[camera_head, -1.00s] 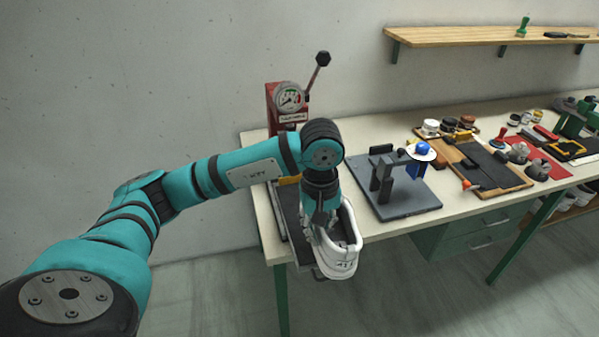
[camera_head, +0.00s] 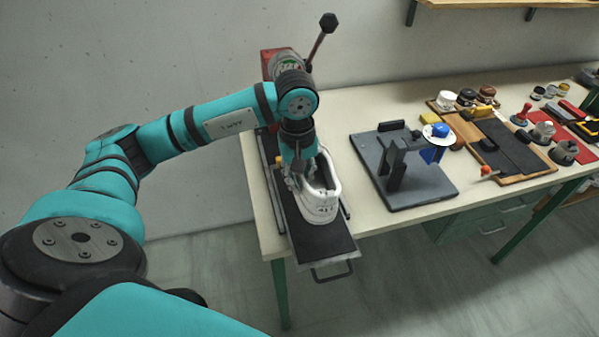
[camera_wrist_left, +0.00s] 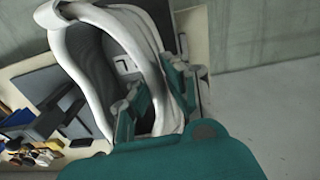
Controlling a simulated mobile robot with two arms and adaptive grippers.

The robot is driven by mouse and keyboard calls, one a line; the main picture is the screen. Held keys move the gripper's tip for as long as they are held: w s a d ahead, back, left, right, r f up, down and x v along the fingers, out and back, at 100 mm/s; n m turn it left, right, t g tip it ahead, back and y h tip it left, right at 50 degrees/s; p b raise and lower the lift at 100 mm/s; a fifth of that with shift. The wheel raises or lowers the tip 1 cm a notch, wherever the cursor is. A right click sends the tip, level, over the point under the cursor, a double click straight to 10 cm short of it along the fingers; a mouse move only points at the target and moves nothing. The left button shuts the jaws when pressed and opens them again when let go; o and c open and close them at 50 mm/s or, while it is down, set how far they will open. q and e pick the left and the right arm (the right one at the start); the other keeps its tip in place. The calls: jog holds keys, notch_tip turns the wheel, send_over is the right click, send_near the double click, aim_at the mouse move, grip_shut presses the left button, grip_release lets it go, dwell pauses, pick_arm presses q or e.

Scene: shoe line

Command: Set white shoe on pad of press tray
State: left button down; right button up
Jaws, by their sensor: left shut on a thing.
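The white shoe (camera_head: 321,204) is over the dark pad of the press tray (camera_head: 326,243), at the left end of the bench. I cannot tell whether its sole touches the pad. My left gripper (camera_head: 299,172) comes down on it from above and is shut on its edge. In the left wrist view the gripper (camera_wrist_left: 158,90) has its teal fingers on the wall of the shoe (camera_wrist_left: 88,60), around its opening. The red press (camera_head: 271,62) with gauge and lever stands behind, partly hidden by my arm. My right gripper is not in view.
The tray's handle (camera_head: 332,271) juts past the bench's front edge. A grey stand (camera_head: 412,187) with a blue-knobbed part is to the right. A wooden tray (camera_head: 520,178), tins and brushes lie farther right. Bare bench top (camera_head: 362,215) shows between tray and stand.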

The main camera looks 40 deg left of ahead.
pick_arm(q)
jog(key=f+b, duration=0.1)
jog(key=f, duration=0.1)
jog(key=f+b, duration=0.1)
jog(key=f, duration=0.2)
jog(key=shift+w+a+f, duration=0.1)
jog(key=shift+w+f, duration=0.1)
jog(key=shift+f, duration=0.1)
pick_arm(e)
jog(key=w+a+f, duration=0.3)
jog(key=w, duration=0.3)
pick_arm(q)
notch_tip(320, 180, down, 4)
jog(key=b, duration=0.4)
jog(key=shift+r, duration=0.15)
jog(key=shift+b, duration=0.35)
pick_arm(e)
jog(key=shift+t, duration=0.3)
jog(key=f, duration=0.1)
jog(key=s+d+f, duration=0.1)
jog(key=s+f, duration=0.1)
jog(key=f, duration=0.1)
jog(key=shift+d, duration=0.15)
pick_arm(q)
jog(key=shift+f, duration=0.25)
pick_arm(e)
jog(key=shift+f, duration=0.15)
